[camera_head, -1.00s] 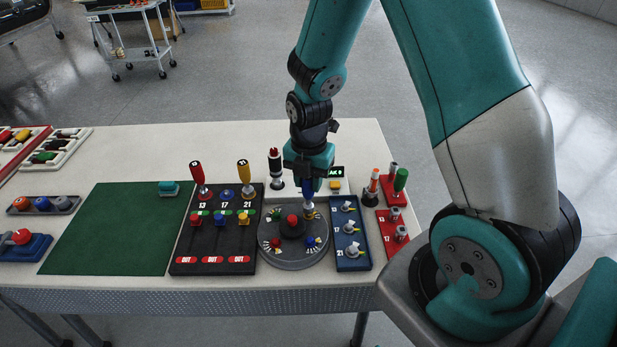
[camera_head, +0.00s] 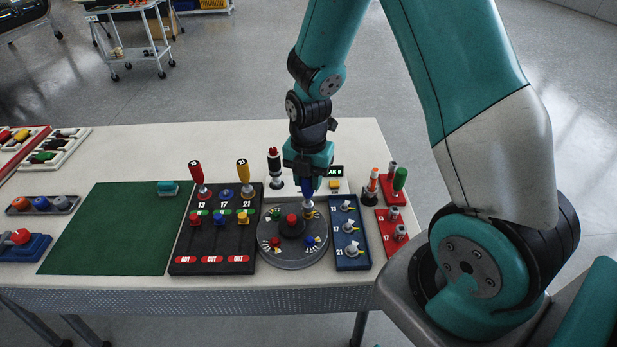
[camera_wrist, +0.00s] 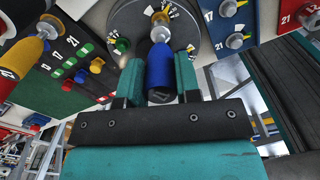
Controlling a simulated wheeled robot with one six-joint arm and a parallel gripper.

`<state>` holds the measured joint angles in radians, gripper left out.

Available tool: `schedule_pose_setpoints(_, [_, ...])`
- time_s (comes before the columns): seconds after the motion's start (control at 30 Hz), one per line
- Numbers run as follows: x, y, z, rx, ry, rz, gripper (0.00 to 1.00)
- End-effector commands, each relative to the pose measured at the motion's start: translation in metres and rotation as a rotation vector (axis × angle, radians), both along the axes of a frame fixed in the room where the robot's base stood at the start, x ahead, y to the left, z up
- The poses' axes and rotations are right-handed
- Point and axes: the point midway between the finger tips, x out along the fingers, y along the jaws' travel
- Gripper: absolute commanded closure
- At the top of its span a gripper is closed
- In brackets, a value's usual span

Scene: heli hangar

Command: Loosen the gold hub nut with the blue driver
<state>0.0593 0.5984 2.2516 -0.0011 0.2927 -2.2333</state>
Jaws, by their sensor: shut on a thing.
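My gripper (camera_head: 307,178) is shut on the blue driver (camera_head: 308,188) and holds it upright, pointing down at the right rear part of the round grey hub plate (camera_head: 287,263). In the wrist view the driver's blue handle (camera_wrist: 160,70) sits between my gripper's two fingers (camera_wrist: 158,78). Its metal shaft points at the gold hub nut (camera_wrist: 160,18). The shaft end appears to be at the nut, but I cannot tell whether it is fully seated. In the head view the gold nut (camera_head: 309,214) shows just below the driver.
A black panel (camera_head: 214,248) with a red driver (camera_head: 197,175) and a yellow driver (camera_head: 243,173) stands left of the hub. A blue panel (camera_head: 341,258) and red trays (camera_head: 390,243) are at the right. The green mat (camera_head: 110,230) is mostly bare.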

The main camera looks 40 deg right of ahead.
Motion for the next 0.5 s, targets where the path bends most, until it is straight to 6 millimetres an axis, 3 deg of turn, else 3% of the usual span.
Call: schedule_pose_setpoints(0.5, [0.0002, 0.0, -0.0041, 0.0, 0.0, 0.0, 0.94])
